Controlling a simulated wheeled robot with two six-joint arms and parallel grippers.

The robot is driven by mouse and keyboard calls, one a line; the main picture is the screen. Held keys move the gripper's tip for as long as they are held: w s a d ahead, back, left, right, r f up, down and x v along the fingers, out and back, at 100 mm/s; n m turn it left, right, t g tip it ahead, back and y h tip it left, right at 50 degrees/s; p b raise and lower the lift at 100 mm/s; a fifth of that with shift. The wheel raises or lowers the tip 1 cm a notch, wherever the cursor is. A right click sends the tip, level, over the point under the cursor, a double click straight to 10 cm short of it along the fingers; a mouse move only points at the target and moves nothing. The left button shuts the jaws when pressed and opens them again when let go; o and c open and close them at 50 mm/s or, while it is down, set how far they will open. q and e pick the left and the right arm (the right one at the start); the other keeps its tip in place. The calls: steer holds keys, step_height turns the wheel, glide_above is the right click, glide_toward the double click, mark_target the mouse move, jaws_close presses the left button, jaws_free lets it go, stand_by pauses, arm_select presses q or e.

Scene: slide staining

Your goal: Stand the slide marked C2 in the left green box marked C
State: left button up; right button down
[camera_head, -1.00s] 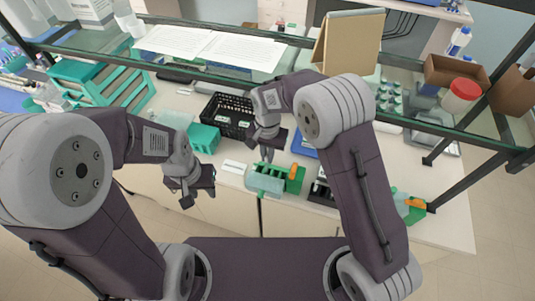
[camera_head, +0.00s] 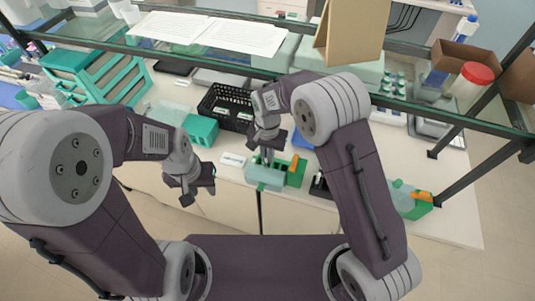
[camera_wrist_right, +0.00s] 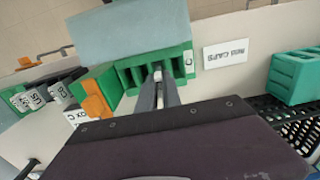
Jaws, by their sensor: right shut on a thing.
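My right gripper (camera_head: 267,158) is shut on a slide and points down at the left green box (camera_head: 298,174). In the right wrist view the fingertips (camera_wrist_right: 159,78) hold the slide, whose small white end (camera_wrist_right: 158,70) shows between them; its mark cannot be read. The slide is over or in a slot of the green box (camera_wrist_right: 137,78), which has several slots and a C label. How deep it sits cannot be told. A pale teal panel (camera_head: 265,177) adjoins the box. My left gripper (camera_head: 200,191) is empty, its fingers apart, in front of the bench.
A green box with an orange part (camera_head: 414,202) stands at the right. A black basket (camera_head: 225,108) and a teal box (camera_head: 201,130) lie behind and left. A white label card (camera_head: 233,159) is left of the left box. A glass shelf edge crosses above.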

steer(key=shift+f, duration=0.45)
steer(key=c, duration=1.5)
jaws_free()
steer(key=shift+o, duration=0.2)
step_height(320, 180, up, 9)
steer(key=shift+r+b, duration=0.1)
steer(key=shift+b, duration=0.5)
